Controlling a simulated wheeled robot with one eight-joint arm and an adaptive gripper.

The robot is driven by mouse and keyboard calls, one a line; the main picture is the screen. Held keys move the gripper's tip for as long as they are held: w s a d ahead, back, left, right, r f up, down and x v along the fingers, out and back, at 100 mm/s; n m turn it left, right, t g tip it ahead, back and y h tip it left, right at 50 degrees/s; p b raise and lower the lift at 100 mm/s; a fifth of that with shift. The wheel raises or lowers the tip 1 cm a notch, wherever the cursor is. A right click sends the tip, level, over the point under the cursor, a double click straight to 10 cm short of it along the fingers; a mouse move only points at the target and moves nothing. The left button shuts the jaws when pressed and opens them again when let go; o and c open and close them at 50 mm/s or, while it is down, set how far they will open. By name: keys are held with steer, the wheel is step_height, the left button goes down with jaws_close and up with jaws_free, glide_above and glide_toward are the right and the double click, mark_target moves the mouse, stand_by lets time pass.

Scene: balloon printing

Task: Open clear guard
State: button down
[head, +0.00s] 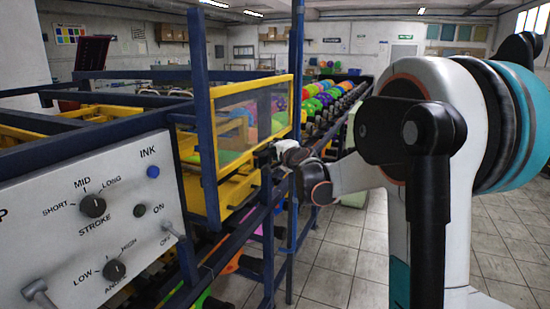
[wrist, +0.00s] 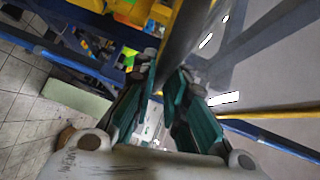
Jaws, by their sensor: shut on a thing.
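The clear guard (head: 262,112) is a see-through panel in a yellow frame, on the front side of the blue-framed printing machine in the head view. My gripper (head: 263,157) is at the lower right part of the guard's frame. In the wrist view my gripper (wrist: 168,95) has its teal fingers on both sides of a dark grey bar (wrist: 184,38), which seems to be part of the guard. The fingers are shut on it. The exact contact is partly hidden by the fingers.
A control panel (head: 98,222) with knobs and a blue ink light stands at the left. A blue post (head: 296,60) rises beside my arm. Rows of colored balloons (head: 325,95) run behind the guard. Tiled floor (head: 335,255) is open at the right.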

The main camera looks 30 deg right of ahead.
step_height(320, 180, up, 16)
steer(key=p, duration=0.8)
steer(key=shift+r, duration=0.2)
steer(key=c, duration=1.6)
jaws_free()
steer(key=shift+s, duration=0.1)
steer(key=s+a, duration=0.1)
steer(key=s, duration=0.6)
steer(key=shift+r, duration=0.45)
